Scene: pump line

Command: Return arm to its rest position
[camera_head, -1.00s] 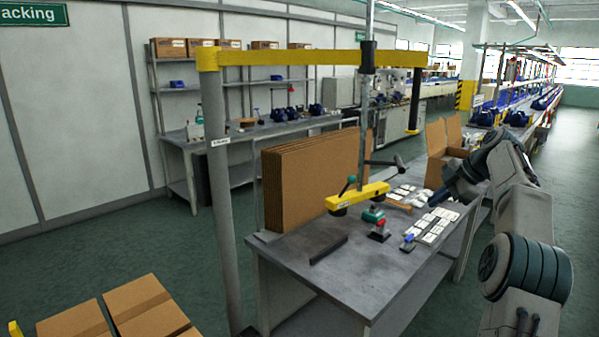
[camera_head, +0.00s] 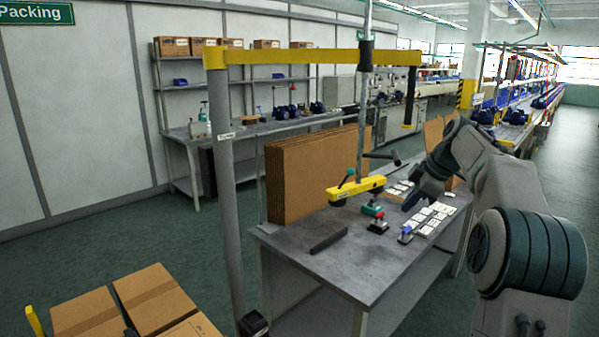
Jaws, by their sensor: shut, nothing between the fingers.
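My arm (camera_head: 490,185) reaches in from the right edge of the head view, bent at the elbow, with its wrist pointing down and left. My gripper (camera_head: 408,206) is at the end of it, in front of the far right part of the grey packing table (camera_head: 365,258) in the picture. It is small and dark here, its fingers are shut and it holds nothing. White cards (camera_head: 428,222) lie on the table just right of and below the gripper. I cannot tell the exact height of the gripper above the table.
Flat cardboard sheets (camera_head: 310,178) stand at the table's back. Tape dispensers (camera_head: 378,224) and a dark bar (camera_head: 328,238) lie on top. Boxes (camera_head: 155,295) sit lower left. Open floor (camera_head: 575,190) lies right.

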